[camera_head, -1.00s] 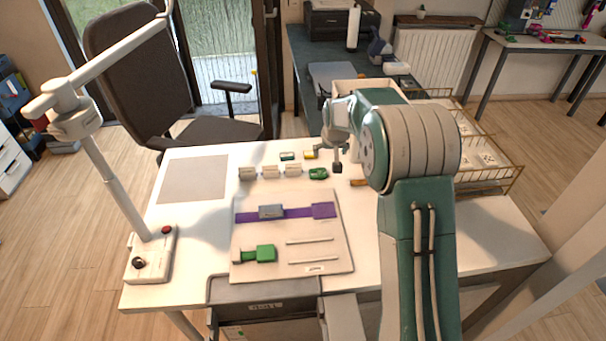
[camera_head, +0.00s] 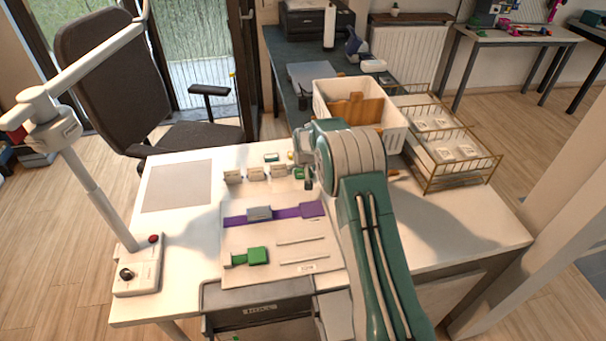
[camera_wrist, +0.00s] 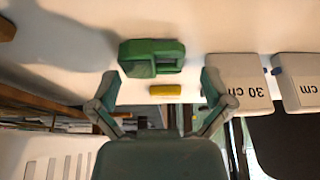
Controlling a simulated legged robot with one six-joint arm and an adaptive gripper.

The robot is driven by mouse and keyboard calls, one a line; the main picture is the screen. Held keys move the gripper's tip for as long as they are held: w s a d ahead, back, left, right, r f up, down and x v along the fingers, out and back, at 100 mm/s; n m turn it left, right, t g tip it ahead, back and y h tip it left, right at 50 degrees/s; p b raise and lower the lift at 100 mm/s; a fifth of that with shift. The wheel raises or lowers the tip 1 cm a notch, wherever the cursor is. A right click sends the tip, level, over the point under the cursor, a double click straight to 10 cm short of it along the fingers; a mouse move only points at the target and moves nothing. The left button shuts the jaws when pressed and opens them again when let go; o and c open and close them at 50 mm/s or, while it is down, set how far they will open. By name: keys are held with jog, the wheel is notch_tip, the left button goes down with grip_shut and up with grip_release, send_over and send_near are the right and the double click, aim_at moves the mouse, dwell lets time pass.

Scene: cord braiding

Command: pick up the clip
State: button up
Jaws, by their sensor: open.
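A green clip with a slot (camera_wrist: 150,57) lies on the white table, just beyond my fingertips in the wrist view. In the head view the clip (camera_head: 299,173) is at the right end of the row of white blocks, partly hidden by my arm. My gripper (camera_wrist: 160,78) is open and empty, one finger toward either side of the clip in the picture. It also shows small in the head view (camera_head: 309,183), beside the clip. I cannot tell its height above the table.
White labelled blocks (camera_wrist: 238,84) stand close right of the clip. A small yellow piece (camera_wrist: 165,90) lies near it. A board with a purple strap (camera_head: 276,213) and a green clamp (camera_head: 253,257) lies in front. A white bin (camera_head: 393,117) and wire rack (camera_head: 480,175) are at right.

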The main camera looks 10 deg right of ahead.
jog(key=shift+w+d+f, duration=0.1)
jog(key=shift+w+f, duration=0.05)
jog(key=shift+f, duration=0.25)
jog(key=shift+d+f, duration=0.1)
jog(key=shift+d, duration=0.25)
jog(key=c, duration=0.5)
jog(key=shift+a, duration=0.25)
